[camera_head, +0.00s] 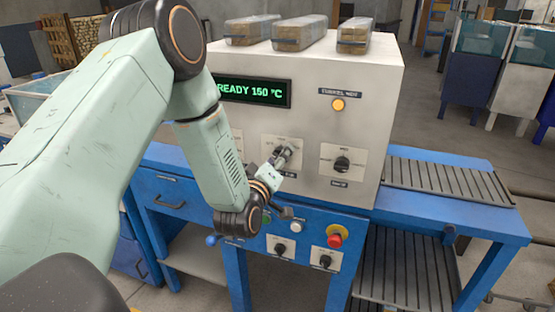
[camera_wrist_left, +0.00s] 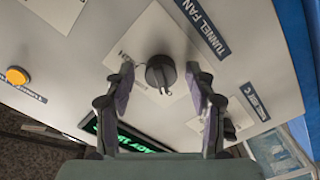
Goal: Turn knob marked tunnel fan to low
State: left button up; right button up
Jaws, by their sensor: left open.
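The tunnel fan knob (camera_wrist_left: 160,72) is black and sits on a pale plate beside a dark label reading TUNNEL FAN (camera_wrist_left: 203,24) in the left wrist view. The knob's setting cannot be read, and the plate's small markings are too blurred. My left gripper (camera_wrist_left: 160,68) is open, with one finger on each side of the knob; I cannot tell whether either touches it. In the head view, my left gripper (camera_head: 286,155) is at the middle plate of the machine's cream front panel (camera_head: 300,100). It hides the knob there. My right gripper is out of view.
Another black knob (camera_head: 342,163) sits close to the right. An amber lamp (camera_head: 338,105) is above it, and a green display (camera_head: 250,91) reads READY 150 °C. Below are a red button (camera_head: 336,236) and two small knobs. A roller conveyor (camera_head: 440,180) extends right.

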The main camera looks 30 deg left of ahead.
pick_arm(q)
jog(key=shift+s+a, duration=0.1)
jog(key=shift+s, duration=0.05)
jog(key=shift+c, duration=0.4)
jog(key=shift+c, duration=0.7)
jog(key=c, duration=0.9)
jog(key=shift+c, duration=0.2)
jog(key=m+p, duration=0.5)
jog(key=m, duration=0.6)
jog(key=shift+f+m+p, duration=0.1)
jog(key=shift+m+p, duration=0.2)
jog(key=shift+m, duration=0.1)
